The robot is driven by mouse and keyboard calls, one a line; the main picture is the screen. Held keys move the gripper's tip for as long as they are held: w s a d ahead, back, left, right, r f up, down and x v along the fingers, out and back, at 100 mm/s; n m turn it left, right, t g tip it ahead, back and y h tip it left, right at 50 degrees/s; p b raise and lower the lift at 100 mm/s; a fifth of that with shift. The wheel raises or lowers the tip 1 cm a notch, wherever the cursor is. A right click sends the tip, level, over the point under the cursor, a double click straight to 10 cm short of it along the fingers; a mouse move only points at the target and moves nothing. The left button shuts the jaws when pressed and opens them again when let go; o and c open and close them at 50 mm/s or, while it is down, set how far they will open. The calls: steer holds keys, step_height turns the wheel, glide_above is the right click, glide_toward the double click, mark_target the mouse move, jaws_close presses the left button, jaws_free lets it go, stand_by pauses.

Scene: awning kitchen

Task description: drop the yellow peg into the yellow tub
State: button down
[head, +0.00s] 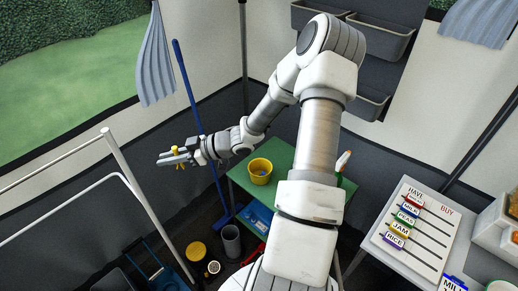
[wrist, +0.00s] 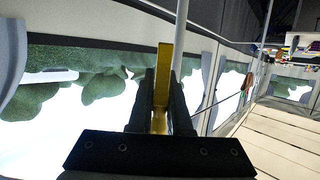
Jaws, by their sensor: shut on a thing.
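My gripper (head: 164,158) is stretched out to the left in the head view, in the air left of the green table. It is shut on the yellow peg (head: 180,164). In the wrist view the yellow peg (wrist: 162,85) stands between the two dark fingers of the gripper (wrist: 160,105), and its lower part is partly hidden by them. The yellow tub (head: 260,171) stands on the green table, to the right of my gripper and apart from the peg. Its open top shows, with something small and dark inside that I cannot make out.
The green table (head: 285,161) is partly hidden by my arm. A blue-handled broom (head: 187,85) leans behind my gripper. A white rail (head: 118,155) stands at the left. A grey bin (head: 231,242) and a yellow-topped container (head: 196,250) are on the floor. A label board (head: 415,240) lies at the right.

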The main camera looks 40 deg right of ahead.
steer(key=w+d+f+m+t+h+b, duration=0.1)
steer(key=d+f+m+t+h+b, duration=0.15)
steer(key=d+f+b, duration=0.8)
steer(key=w+d+f+m+t+h+b, duration=0.1)
steer(key=w+d+f+m+h+b, duration=0.25)
steer(key=d, duration=1.15)
steer(key=s+d+f+m+t+h+b, duration=0.1)
steer(key=d+f+m+t+h+b, duration=0.2)
steer(key=d+f+b, duration=0.75)
steer(key=shift+g+h, duration=0.3)
steer(key=shift+g, duration=0.45)
steer(key=f, duration=0.1)
steer(key=d+f+b, duration=0.1)
steer(key=d+f, duration=0.1)
steer(key=f, duration=0.1)
steer(key=shift+w+d+f, duration=0.1)
steer(key=shift+w, duration=0.05)
steer(key=c, duration=0.8)
jaws_free()
steer(key=p+v, duration=0.3)
steer(key=v, duration=1.4)
steer(key=shift+d+p, duration=0.1)
steer(key=shift+p, duration=0.25)
